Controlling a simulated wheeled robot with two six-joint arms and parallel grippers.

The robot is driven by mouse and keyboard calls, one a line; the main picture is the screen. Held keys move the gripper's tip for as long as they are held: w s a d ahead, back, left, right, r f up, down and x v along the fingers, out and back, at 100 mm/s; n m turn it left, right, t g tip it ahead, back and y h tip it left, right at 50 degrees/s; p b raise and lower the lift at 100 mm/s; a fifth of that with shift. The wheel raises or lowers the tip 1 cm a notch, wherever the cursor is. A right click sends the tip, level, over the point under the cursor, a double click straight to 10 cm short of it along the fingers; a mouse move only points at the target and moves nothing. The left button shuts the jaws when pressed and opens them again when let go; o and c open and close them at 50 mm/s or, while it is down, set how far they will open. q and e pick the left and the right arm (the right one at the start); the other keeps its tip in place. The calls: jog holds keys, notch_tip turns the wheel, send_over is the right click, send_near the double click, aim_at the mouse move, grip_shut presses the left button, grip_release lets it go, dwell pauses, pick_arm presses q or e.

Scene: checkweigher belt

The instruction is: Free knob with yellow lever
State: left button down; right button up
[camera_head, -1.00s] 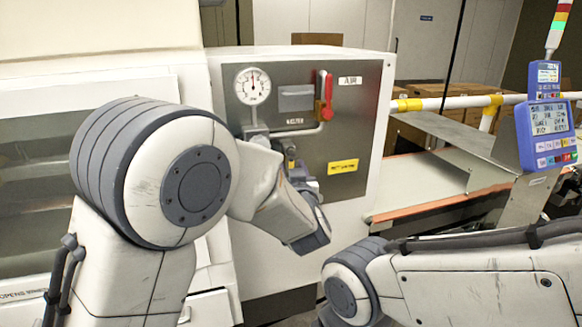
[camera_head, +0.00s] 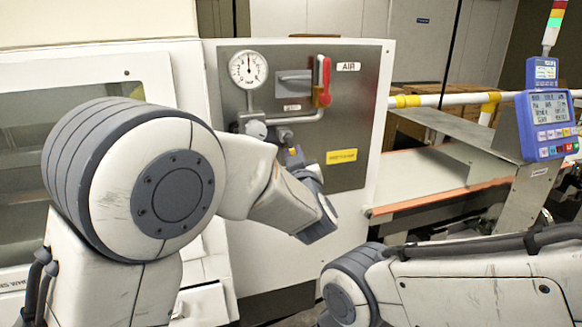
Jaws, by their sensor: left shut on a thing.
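A grey metal panel (camera_head: 352,121) on a white cabinet faces me. A round grey fitting (camera_head: 257,130) sits below the gauge, with a second grey fitting (camera_head: 284,135) just right of it. I cannot tell which of them is the knob. A small yellow part (camera_head: 293,151), seemingly the yellow lever, shows below them at the tip of my left gripper (camera_head: 297,161). My left gripper is shut there, its fingers mostly hidden by its own wrist. My right arm crosses the lower right; its gripper is out of view.
A dial gauge (camera_head: 248,69) and a red handle (camera_head: 322,82) are on the panel's upper part, with a yellow label (camera_head: 341,156) lower right. A conveyor (camera_head: 440,168) and a blue control display (camera_head: 547,125) stand at right.

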pick_arm(q)
jog(key=n+b, duration=0.2)
jog(key=d+n+b, duration=0.1)
jog(key=n+b, duration=0.1)
jog(key=n+t+y+b, duration=0.1)
jog(key=b, duration=0.1)
jog(key=shift+w+d+r+n, duration=0.1)
jog(key=shift+w+d+n, duration=0.15)
jog(key=shift+n, duration=0.15)
jog(key=n+b, duration=0.1)
jog(key=n+y+b, duration=0.1)
jog(key=shift+d+r+n, duration=0.2)
jog(key=shift+r+n, duration=0.15)
jog(key=shift+n, duration=0.05)
jog(key=shift+r+n+b, duration=0.15)
jog(key=shift+n+b, duration=0.3)
jog(key=shift+n, duration=0.05)
jog(key=shift+r, duration=0.1)
jog(key=c, duration=0.9)
grip_release()
jog(key=shift+o, duration=0.2)
jog(key=shift+d, duration=0.1)
